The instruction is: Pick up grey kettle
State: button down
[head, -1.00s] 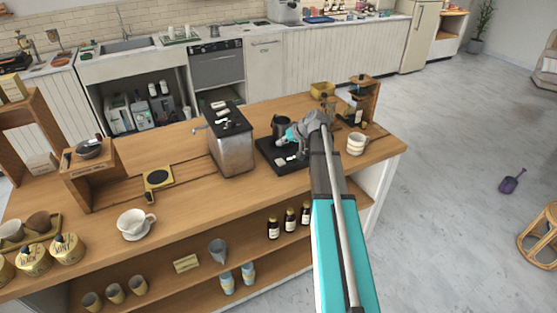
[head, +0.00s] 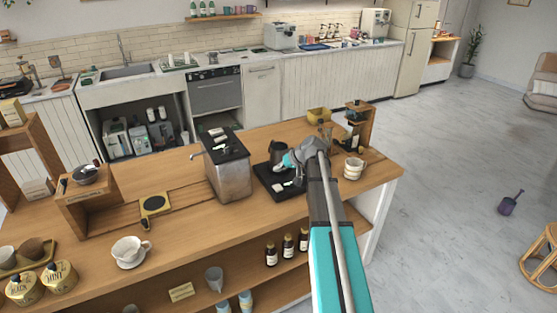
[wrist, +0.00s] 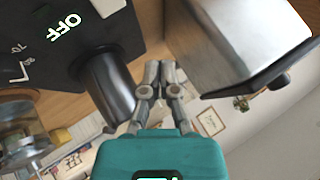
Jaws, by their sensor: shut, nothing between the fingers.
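The grey kettle (head: 277,152) is a dark, upright vessel on a black scale (head: 266,184) on the wooden counter, right of a steel box-shaped machine. In the wrist view the dark, rounded kettle (wrist: 110,92) is left of the fingers, by the scale (wrist: 40,72) with a lit "OFF" sign. My gripper (head: 284,168) is close to the kettle's near side, over the scale. In the wrist view my gripper (wrist: 160,72) is shut and empty, between kettle and steel machine. The wrist partly hides the kettle's right side; I cannot tell if they touch.
The steel machine (head: 229,178) stands close on the left. A striped cup stack (head: 353,169) and a wooden shelf stand (head: 362,128) are to the right; a yellow box (head: 318,115) is behind.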

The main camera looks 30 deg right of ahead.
jog(key=c, duration=1)
grip_release()
jog(key=shift+s+a, duration=0.1)
jog(key=shift+a, duration=0.1)
jog(key=shift+o, duration=1.3)
jog(key=s+a+f+n+g+h, duration=0.1)
jog(key=s+a+f+g, duration=0.3)
jog(key=s+a, duration=0.6)
jog(key=a, duration=0.4)
jog(key=shift+s+a+h, duration=0.3)
jog(key=shift+s+a, duration=0.1)
jog(key=s+a+f+g+h, duration=0.1)
jog(key=s+a+h, duration=0.1)
jog(key=s+a, duration=0.2)
jog(key=s+a+g+h, duration=0.2)
jog(key=s+a, duration=0.2)
jog(key=s, duration=0.6)
jog(key=shift+s+a+f, duration=0.2)
jog(key=shift+s+f, duration=0.05)
jog(key=shift+f, duration=0.1)
